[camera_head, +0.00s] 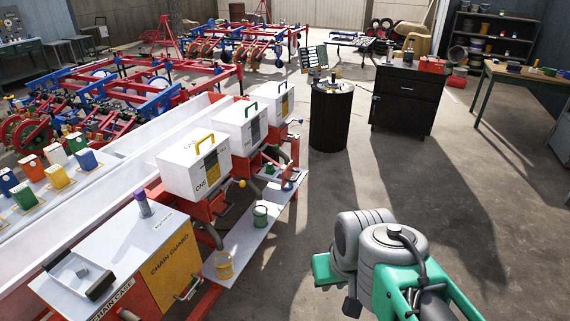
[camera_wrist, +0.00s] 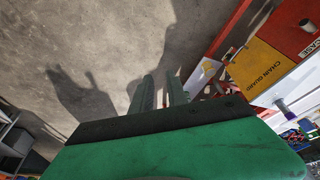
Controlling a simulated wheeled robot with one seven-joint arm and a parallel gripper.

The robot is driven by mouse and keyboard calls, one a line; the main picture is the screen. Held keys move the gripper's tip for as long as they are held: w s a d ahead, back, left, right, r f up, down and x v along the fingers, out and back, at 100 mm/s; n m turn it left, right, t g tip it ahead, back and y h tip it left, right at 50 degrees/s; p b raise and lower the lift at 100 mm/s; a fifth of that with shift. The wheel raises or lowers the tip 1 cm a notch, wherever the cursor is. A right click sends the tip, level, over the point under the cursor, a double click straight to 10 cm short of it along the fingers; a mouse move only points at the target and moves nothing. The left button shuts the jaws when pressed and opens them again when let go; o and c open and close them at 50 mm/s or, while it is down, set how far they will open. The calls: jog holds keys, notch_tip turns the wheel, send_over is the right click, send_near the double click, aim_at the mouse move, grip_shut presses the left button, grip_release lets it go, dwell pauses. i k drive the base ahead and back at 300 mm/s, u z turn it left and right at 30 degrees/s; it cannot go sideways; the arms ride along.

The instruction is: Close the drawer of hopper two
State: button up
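A row of three white hoppers stands on the red planter frame. The nearest is marked ONE and has a yellow handle. Behind it, the middle hopper (camera_head: 243,127), likely hopper two, has a green handle. I cannot make out its drawer or how far open it is; parts below it are small and partly hidden by the nearest hopper. In the wrist view my gripper (camera_wrist: 160,78) shows two pale green fingers with a gap between them and nothing held. It points over bare floor, apart from the planter. My arm is at the lower right of the head view.
The orange chain guard (camera_head: 170,262) is at the near end. A black barrel (camera_head: 330,118) and dark cabinet (camera_head: 407,95) stand behind. Floor right of the planter is clear.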

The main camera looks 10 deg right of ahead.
aim_at(280, 171)
jog(key=u, duration=0.3)
jog(key=i, duration=2.05)
jog(key=u, duration=0.4)
